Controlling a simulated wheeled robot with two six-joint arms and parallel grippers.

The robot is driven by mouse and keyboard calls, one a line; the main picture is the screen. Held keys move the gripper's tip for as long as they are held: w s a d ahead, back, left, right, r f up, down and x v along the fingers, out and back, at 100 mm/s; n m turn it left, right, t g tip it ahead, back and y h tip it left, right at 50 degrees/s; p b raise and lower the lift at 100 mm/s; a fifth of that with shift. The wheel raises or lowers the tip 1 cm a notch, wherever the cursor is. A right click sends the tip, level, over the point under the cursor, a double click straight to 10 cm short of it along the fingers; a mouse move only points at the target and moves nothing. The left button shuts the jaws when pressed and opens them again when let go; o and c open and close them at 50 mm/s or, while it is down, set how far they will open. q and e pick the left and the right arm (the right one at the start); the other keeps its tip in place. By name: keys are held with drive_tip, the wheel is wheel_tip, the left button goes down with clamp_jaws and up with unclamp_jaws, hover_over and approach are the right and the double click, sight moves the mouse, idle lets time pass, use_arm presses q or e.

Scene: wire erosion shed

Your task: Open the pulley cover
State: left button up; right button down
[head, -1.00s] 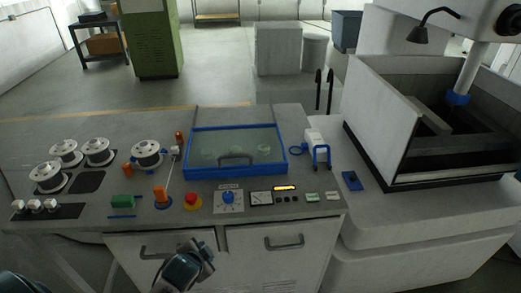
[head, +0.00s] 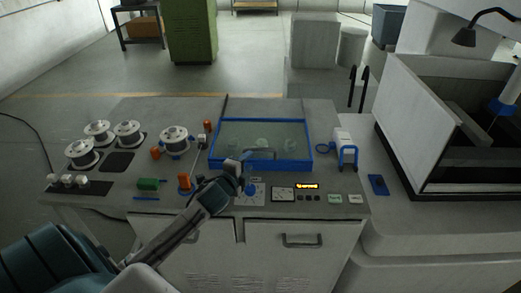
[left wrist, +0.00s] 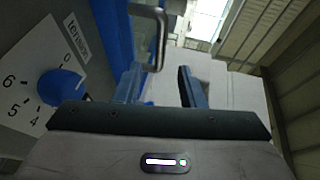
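The pulley cover (head: 290,133) is a clear panel in a blue frame, lying shut on the workbench. Pale round pulleys show faintly through it. Its grey bar handle (head: 262,154) is near the front edge. My left gripper (head: 241,172) is at the cover's front edge, just left of and in front of the handle. In the left wrist view, the handle (left wrist: 159,35) is a bent grey bar ahead of the fingers. My left gripper (left wrist: 160,88) is open there, with nothing between its fingers. My right gripper is not in view.
A blue tension dial (left wrist: 62,87) is close beside my left gripper. Spools (head: 127,133) stand at the bench's left. A blue-and-white clamp-like part (head: 346,150) stands right of the cover. A large machine tank (head: 425,125) is farther right.

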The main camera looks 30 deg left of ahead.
sight(260, 150)
use_arm(q)
drive_tip(key=p+x, duration=0.3)
drive_tip(key=x, duration=0.5)
drive_tip(key=shift+w, duration=0.4)
drive_tip(key=shift+w+a+f+p, duration=0.15)
drive_tip(key=shift+w+p, duration=0.2)
drive_tip(key=shift+w, duration=0.25)
clamp_jaws()
